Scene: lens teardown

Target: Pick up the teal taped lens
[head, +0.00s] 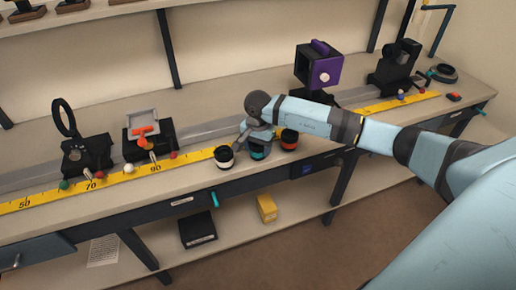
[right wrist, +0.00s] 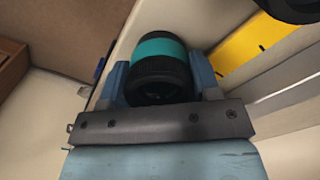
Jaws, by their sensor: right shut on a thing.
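The teal taped lens (right wrist: 162,47) is a black cylinder with a teal band; in the right wrist view it sits between the two fingers of my right gripper (right wrist: 163,80), which is shut on it. In the head view the teal lens (head: 259,152) is at the bench's front part, below my right gripper (head: 257,138), partly hidden by it. Whether it touches the bench is unclear. A white-banded lens (head: 224,158) stands to its left and an orange-banded lens (head: 289,139) to its right, both close by. My left gripper is not in view.
A yellow ruler (head: 110,180) runs along the bench behind the lenses. Black mounts (head: 88,155) with coloured knobs stand at the left, a purple box (head: 318,68) and another black mount (head: 396,67) at the right. The bench's front edge is close to the lenses.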

